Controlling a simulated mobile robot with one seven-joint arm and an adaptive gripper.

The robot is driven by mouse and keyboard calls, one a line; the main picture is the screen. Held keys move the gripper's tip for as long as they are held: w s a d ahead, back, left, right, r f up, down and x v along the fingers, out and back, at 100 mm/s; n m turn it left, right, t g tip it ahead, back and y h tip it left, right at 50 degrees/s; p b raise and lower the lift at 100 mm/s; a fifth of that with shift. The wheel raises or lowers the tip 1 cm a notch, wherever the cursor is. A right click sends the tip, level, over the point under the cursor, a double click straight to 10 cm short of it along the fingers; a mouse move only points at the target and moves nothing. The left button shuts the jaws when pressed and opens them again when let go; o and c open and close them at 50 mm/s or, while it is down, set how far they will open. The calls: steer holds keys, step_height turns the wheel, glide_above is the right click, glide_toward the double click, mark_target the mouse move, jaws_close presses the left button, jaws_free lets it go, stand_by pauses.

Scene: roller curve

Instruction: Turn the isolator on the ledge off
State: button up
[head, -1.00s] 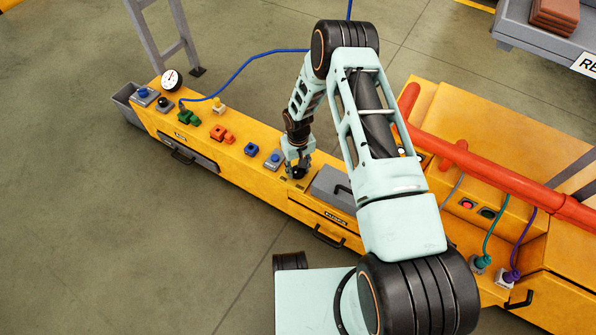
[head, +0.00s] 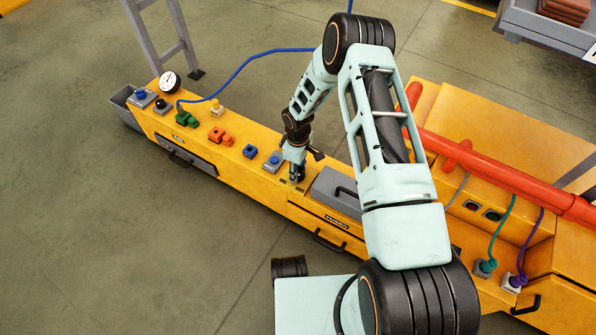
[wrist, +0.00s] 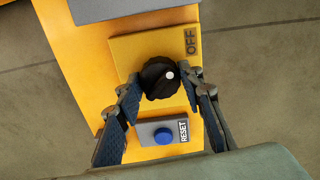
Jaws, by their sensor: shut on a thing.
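The isolator is a black round knob (wrist: 158,84) with a white dot, on a yellow plate (wrist: 126,48) marked OFF at its upper right. The dot sits at the knob's right side, on the side of the OFF label (wrist: 191,41). My gripper (wrist: 166,86) has one finger on each side of the knob and is shut on it.
A blue RESET button (wrist: 164,136) on a grey base lies between my fingers, close to the knob. The grey box (head: 335,190) is just right of my gripper. Coloured buttons and connectors, a gauge (head: 169,82) and a blue cable (head: 243,70) are farther left.

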stand_by(0.5)
steer(key=o, duration=1.2)
steer(key=shift+c, duration=0.2)
step_height(320, 180, up, 12)
